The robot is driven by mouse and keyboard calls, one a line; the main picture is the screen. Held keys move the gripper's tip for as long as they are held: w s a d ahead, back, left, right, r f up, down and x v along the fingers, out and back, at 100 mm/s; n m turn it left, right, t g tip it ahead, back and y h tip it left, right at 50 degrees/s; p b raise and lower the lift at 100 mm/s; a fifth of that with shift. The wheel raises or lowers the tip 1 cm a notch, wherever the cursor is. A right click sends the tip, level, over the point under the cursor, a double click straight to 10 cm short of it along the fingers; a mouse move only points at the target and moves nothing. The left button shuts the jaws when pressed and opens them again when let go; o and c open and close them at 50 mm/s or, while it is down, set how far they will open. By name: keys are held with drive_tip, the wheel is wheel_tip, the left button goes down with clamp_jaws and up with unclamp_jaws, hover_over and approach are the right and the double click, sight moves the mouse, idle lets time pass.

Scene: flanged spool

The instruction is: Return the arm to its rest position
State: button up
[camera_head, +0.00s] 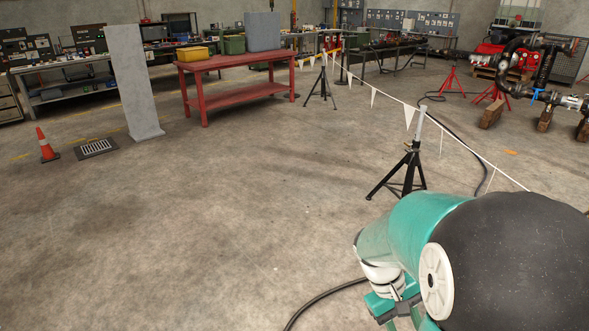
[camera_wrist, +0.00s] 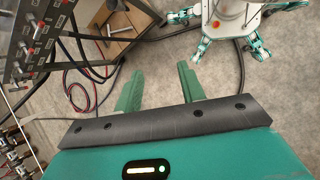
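My gripper (camera_wrist: 160,72) shows in the wrist view as two green fingers held well apart, with only bare concrete floor between them. It is open and holds nothing. My own white body with teal legs shows at the top right of the wrist view, beyond the fingers. In the head view my teal and black arm fills the lower right corner, and the gripper fingers cannot be made out there. No loose spool is seen at the gripper.
In the wrist view, a panel with red-handled parts (camera_wrist: 40,45), a wood-topped stand (camera_wrist: 122,22) and red and blue hoses (camera_wrist: 78,88) lie left of the fingers. In the head view, a flagged line hangs on a black tripod stand (camera_head: 408,170); a red table (camera_head: 235,92) stands behind clear floor.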

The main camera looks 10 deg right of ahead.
drive_tip(key=s+a+r+m+t+y, duration=0.1)
drive_tip(key=a+r+t+y, duration=0.2)
drive_tip(key=a+r+t, duration=0.7)
drive_tip(key=a+r, duration=0.6)
drive_tip(key=shift+s+r+t+y, duration=0.15)
drive_tip(key=shift+s+t+y, duration=0.15)
drive_tip(key=shift+s+y, duration=0.1)
drive_tip(key=shift+a, duration=0.3)
